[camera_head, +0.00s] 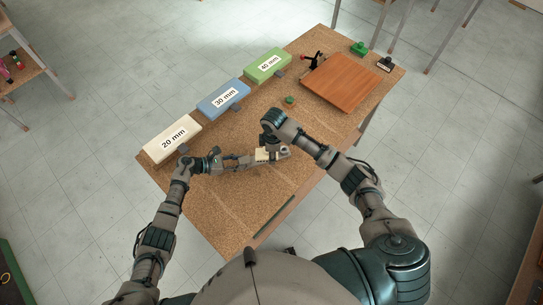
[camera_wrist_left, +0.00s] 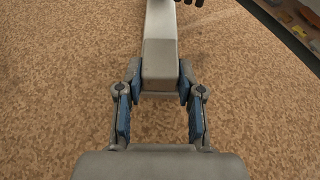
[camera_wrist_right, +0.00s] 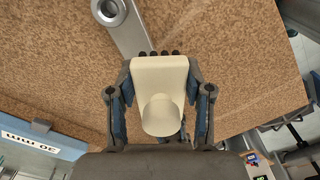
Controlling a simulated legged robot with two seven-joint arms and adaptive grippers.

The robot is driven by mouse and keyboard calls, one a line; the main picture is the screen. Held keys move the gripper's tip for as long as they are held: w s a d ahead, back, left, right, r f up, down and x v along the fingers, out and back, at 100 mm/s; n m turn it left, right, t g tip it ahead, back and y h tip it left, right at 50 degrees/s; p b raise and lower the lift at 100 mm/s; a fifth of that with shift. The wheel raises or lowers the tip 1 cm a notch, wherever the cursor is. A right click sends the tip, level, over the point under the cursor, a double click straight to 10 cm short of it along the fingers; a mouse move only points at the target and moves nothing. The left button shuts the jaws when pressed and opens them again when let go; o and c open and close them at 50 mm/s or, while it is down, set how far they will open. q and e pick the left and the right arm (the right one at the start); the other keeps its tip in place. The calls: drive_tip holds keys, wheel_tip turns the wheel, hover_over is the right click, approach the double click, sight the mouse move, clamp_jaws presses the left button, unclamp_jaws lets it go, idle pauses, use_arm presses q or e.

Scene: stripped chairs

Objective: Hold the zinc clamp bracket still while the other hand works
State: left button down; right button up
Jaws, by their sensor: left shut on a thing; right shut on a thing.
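The zinc clamp bracket (camera_wrist_left: 160,45) is a plain grey bar in the left wrist view. My left gripper (camera_wrist_left: 160,82) is shut on its near end, a finger on each side. The bar's rounded end with a round hole (camera_wrist_right: 112,12) shows in the right wrist view. My right gripper (camera_wrist_right: 160,76) is shut on a cream piece (camera_wrist_right: 165,95) with a round boss and black tips along its far edge. In the head view my left gripper (camera_head: 232,162) and the cream piece (camera_head: 264,155) are close together over the bench. My right gripper is mostly hidden there by its wrist.
The speckled bench (camera_head: 228,210) is clear at its front. White "20 mm" (camera_head: 171,140), blue "30 mm" (camera_head: 223,99) and green "40 mm" (camera_head: 267,66) boxes line its left edge. A brown wooden panel (camera_head: 341,82) and a small green thing (camera_head: 290,99) lie farther back.

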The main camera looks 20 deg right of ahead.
drive_tip(key=shift+r, duration=1.35)
drive_tip(key=shift+r, duration=2.5)
use_arm(q)
drive_tip(key=c, duration=0.7)
unclamp_jaws()
drive_tip(key=shift+o, duration=0.2)
